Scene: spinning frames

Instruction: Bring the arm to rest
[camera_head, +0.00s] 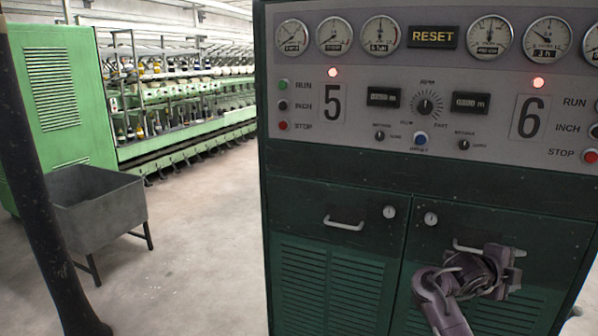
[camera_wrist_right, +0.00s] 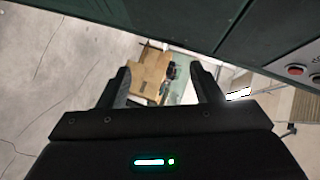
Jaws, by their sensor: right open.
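My right arm comes in from the bottom right of the head view. Its gripper (camera_head: 510,270) is in front of the right door of the green control cabinet (camera_head: 335,260), close to the door handle. I cannot tell whether it touches the door. In the right wrist view the two dark fingers of the right gripper (camera_wrist_right: 165,85) stand apart with nothing held between them. Beyond them are the floor and a cardboard box (camera_wrist_right: 150,72). My left gripper is in neither view.
The control panel (camera_head: 420,100) carries gauges, knobs and buttons for stations 5 and 6. A grey bin (camera_head: 98,205) on legs and a dark post (camera_head: 35,180) stand at the left. Green spinning frames (camera_head: 190,100) run behind. Floor (camera_head: 200,260) between bin and cabinet is clear.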

